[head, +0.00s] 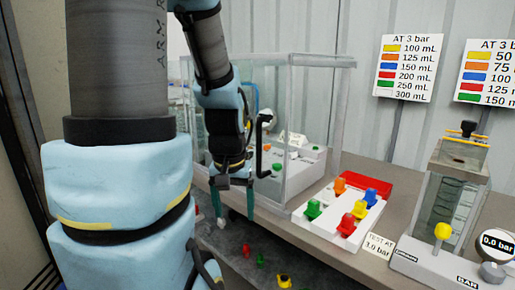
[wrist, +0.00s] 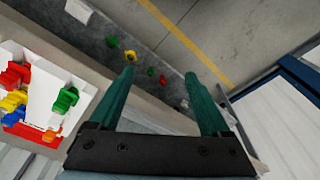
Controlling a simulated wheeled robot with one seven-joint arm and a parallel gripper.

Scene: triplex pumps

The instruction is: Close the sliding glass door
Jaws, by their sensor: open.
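A clear glass enclosure (head: 316,130) stands on the bench in the head view, with its glass door on the side facing me. A black bar handle (head: 262,145) shows on the door. My arm hides part of the door, so I cannot tell how far it stands open. My gripper (head: 236,212) hangs in front of the enclosure, below and left of the handle. Its two teal fingers point down and are apart, with nothing between them. The wrist view shows the same open fingers (wrist: 160,80) over the lower grey surface; the handle is not in that view.
A white tray with coloured knobs (head: 335,215) sits on the bench right of the enclosure and also shows in the wrist view (wrist: 42,100). A clear pump unit (head: 455,200) stands farther right. Several small coloured pieces (head: 260,260) lie on the lower grey surface.

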